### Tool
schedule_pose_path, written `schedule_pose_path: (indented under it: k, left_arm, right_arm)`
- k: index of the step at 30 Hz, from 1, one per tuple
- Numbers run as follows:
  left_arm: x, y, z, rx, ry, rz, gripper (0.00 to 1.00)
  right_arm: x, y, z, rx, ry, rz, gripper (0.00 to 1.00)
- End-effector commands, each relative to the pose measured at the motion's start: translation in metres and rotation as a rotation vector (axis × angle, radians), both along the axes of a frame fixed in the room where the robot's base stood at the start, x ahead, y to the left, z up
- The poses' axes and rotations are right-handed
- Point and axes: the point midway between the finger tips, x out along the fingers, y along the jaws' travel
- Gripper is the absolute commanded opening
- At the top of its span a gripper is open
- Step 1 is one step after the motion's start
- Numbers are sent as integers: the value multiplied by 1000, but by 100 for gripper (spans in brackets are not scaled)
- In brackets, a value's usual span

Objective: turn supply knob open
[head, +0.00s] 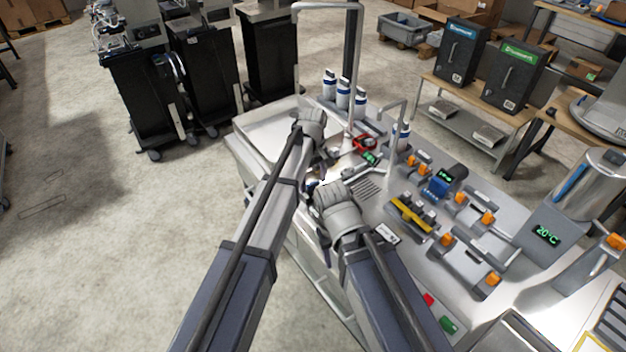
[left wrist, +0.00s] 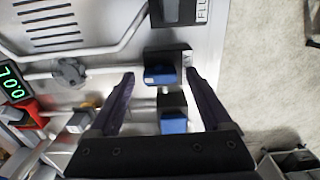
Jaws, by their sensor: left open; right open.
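No readable label marks the supply knob, so I cannot tell which part it is. In the left wrist view a black block with a blue front (left wrist: 160,75) lies between the fingertips of my left gripper (left wrist: 159,74), apart from both fingers as far as I can see. A second blue-fronted block (left wrist: 173,124) sits just below it, nearer the palm. A grey lobed knob (left wrist: 70,72) sits on a pipe to the left. In the head view my open left gripper (head: 318,160) is over the bench, its fingers partly hidden. My right gripper (head: 324,247) is open lower down, near the bench's front edge.
A red fitting (left wrist: 28,115) and a green-lit display (left wrist: 12,84) lie left of the grey knob; the display also shows in the head view (head: 370,158). Tall metal pipes (head: 350,80) and white bottles (head: 343,94) stand behind. Orange-knobbed dispensers (head: 487,217) fill the right.

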Motion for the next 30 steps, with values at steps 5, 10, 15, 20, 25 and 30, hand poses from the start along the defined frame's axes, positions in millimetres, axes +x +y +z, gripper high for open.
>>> schedule_pose_path:
  k: [5, 10, 15, 20, 25, 30]
  left_arm:
    - [0, 0, 9, 0, 0, 0, 82]
    - [0, 0, 27, 0, 0, 0, 82]
    - [0, 0, 50, 0, 0, 0, 82]
    - [0, 0, 71, 0, 0, 0, 82]
    - [0, 0, 79, 0, 0, 0, 82]
    - [0, 0, 78, 0, 0, 0, 82]
  right_arm:
    - [0, 0, 9, 0, 0, 0, 50]
    - [0, 0, 27, 0, 0, 1, 50]
    - [0, 0, 50, 0, 0, 2, 50]
    - [0, 0, 71, 0, 0, 0, 50]
    - [0, 0, 79, 1, 0, -2, 50]
    - [0, 0, 77, 1, 0, -2, 50]
